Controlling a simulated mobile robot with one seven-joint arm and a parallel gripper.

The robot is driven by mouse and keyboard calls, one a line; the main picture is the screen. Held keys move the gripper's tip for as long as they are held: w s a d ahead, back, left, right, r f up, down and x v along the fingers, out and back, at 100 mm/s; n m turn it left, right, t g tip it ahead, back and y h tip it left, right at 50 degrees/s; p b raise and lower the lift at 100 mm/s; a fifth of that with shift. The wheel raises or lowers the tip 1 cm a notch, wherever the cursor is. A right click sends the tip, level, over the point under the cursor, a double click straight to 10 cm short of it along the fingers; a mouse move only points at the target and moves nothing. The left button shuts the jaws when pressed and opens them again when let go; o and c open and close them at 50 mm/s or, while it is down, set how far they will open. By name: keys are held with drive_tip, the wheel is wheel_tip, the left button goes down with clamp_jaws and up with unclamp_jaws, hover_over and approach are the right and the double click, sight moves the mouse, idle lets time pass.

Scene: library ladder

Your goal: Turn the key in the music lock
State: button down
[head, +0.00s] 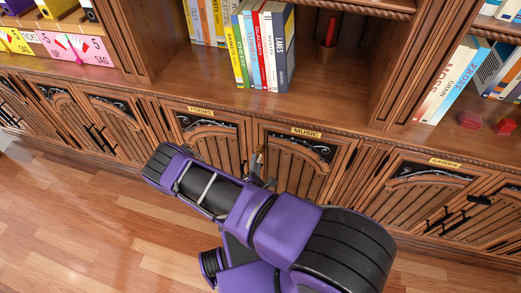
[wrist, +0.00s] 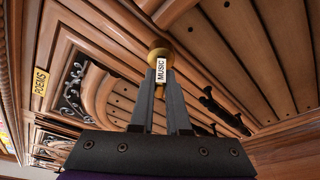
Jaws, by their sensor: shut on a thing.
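The music door (head: 296,163) is a brown wooden cabinet door under a yellow "MUSIC" label (head: 306,132). My gripper (head: 262,174) is at the left edge of this door. In the wrist view my gripper (wrist: 161,88) is shut on the key, whose white "MUSIC" tag (wrist: 160,70) shows between the fingertips. A round brass part (wrist: 160,52) lies just beyond the tag, against the wood; I cannot tell how much of it is key and how much is lock. The keyhole and the key's shaft are hidden.
The poems door (head: 205,140) adjoins on the left, and the garden door (head: 435,190) is further right. Black handles (wrist: 222,110) stand out near the gripper in the wrist view. Books (head: 262,48) stand on the shelf above. The wooden floor (head: 80,220) is clear.

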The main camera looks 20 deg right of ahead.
drive_tip(key=shift+m, duration=0.6)
drive_tip(key=m+t, duration=0.1)
drive_tip(key=m, duration=0.1)
drive_tip(key=shift+m+y, duration=0.3)
